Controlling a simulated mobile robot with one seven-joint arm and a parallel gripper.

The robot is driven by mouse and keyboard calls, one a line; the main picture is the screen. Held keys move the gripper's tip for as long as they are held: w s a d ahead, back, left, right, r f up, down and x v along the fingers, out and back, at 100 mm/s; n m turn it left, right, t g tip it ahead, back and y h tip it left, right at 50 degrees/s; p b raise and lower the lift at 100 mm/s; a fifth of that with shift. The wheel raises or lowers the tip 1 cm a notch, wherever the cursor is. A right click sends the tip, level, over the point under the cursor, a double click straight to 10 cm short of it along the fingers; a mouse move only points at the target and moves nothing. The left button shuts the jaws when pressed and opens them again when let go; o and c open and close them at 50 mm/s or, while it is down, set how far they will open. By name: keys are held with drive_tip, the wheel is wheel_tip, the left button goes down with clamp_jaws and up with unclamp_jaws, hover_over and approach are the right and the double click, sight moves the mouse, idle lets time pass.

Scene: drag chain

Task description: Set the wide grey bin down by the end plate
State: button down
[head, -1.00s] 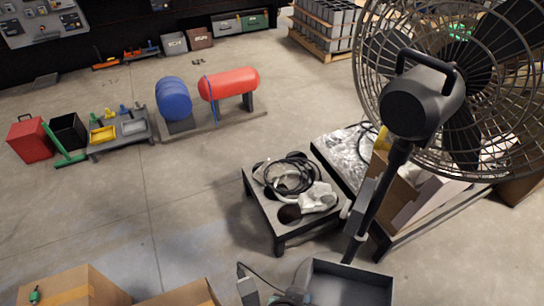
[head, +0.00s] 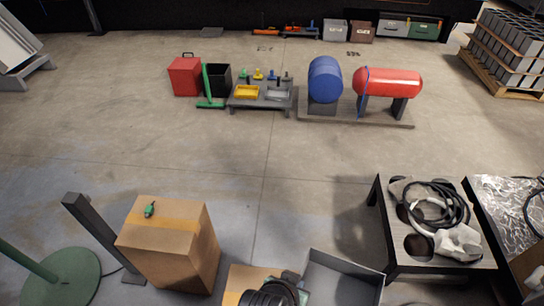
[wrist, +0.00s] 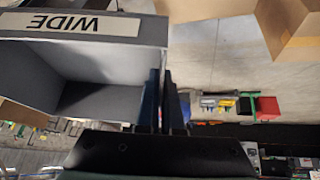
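The wide grey bin (head: 342,280) is at the bottom of the head view, open side up, partly cut off by the frame. It fills the left of the wrist view (wrist: 95,62), with a label reading WIDE, upside down in that picture. My gripper (wrist: 163,85) has its two dark fingers close together at the bin's side wall, apparently pinching it. In the head view my wrist (head: 272,292) is just left of the bin, and the fingertips are hidden. I cannot tell which thing is the end plate.
A cardboard box (head: 170,245) with a small green item on top stands left, beside a dark post (head: 95,232) and a green round base (head: 70,275). A low black table (head: 440,262) with coiled cable is at right. The floor ahead (head: 250,155) is clear.

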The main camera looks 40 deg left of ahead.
drive_tip(key=s+a+f+n+g+y+b, duration=0.1)
drive_tip(key=s+a+f+n+b, duration=0.15)
drive_tip(key=a+f+b, duration=0.65)
drive_tip(key=s+a+f+n+y+b, duration=0.1)
drive_tip(key=s+a+f+y+b, duration=0.15)
drive_tip(key=a+f+b, duration=0.55)
drive_tip(key=shift+h, duration=0.45)
drive_tip(key=d+f+b, duration=0.1)
drive_tip(key=f, duration=0.3)
drive_tip(key=f+b, duration=0.1)
drive_tip(key=f, duration=0.3)
drive_tip(key=d+f+b, duration=0.1)
drive_tip(key=f, duration=0.3)
drive_tip(key=shift+s+d, duration=0.1)
drive_tip(key=shift+d, duration=0.25)
drive_tip(key=shift+f, duration=0.2)
drive_tip(key=c, duration=1.1)
unclamp_jaws()
drive_tip(key=shift+r, duration=0.1)
drive_tip(key=shift+s+r, duration=0.1)
drive_tip(key=shift+r, duration=0.2)
drive_tip(key=p+v, duration=0.4)
drive_tip(key=v, duration=0.7)
drive_tip(key=shift+s+d+r, duration=0.15)
drive_tip(key=shift+d+r, duration=0.05)
